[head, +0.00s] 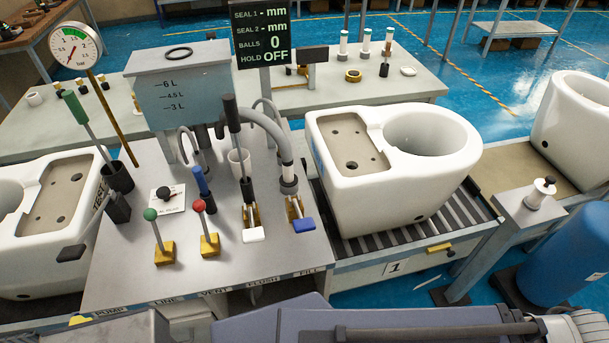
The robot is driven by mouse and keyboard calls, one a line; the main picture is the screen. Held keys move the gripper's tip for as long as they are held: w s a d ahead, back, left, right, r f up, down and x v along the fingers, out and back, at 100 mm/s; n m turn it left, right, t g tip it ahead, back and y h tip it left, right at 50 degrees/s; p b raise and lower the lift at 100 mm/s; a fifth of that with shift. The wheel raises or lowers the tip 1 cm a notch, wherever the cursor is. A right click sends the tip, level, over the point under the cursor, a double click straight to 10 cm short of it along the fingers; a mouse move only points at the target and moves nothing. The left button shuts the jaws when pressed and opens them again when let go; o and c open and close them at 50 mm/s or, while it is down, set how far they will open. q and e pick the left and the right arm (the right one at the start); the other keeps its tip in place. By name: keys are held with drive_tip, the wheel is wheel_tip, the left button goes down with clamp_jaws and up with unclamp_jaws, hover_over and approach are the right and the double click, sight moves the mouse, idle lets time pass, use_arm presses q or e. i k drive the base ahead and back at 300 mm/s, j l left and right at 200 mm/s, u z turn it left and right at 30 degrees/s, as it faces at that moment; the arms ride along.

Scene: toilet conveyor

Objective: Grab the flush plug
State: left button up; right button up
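No part is marked as the flush plug, so I cannot tell for sure which one it is. Neither of my grippers shows; only parts of my own body are along the bottom edge.
The bench (215,262) carries several levers, a gauge (75,46) and a water tank (180,85). A display (261,33) reads HOLD OFF. Other toilets stand left (50,215) and right (575,120). A blue barrel (568,255) stands at right. A back table (415,75) holds small parts.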

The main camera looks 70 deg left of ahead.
sight(288, 179)
drive_tip(key=k+l+u, duration=0.15)
drive_tip(key=k+l, duration=0.2)
drive_tip(key=k+u, duration=0.1)
drive_tip(key=u, duration=2.1)
drive_tip(key=k+l+z, duration=0.2)
drive_tip(key=l+z, duration=0.15)
drive_tip(key=l, duration=0.25)
drive_tip(key=k+l+z, duration=0.2)
drive_tip(key=l, duration=0.15)
drive_tip(key=i, duration=0.1)
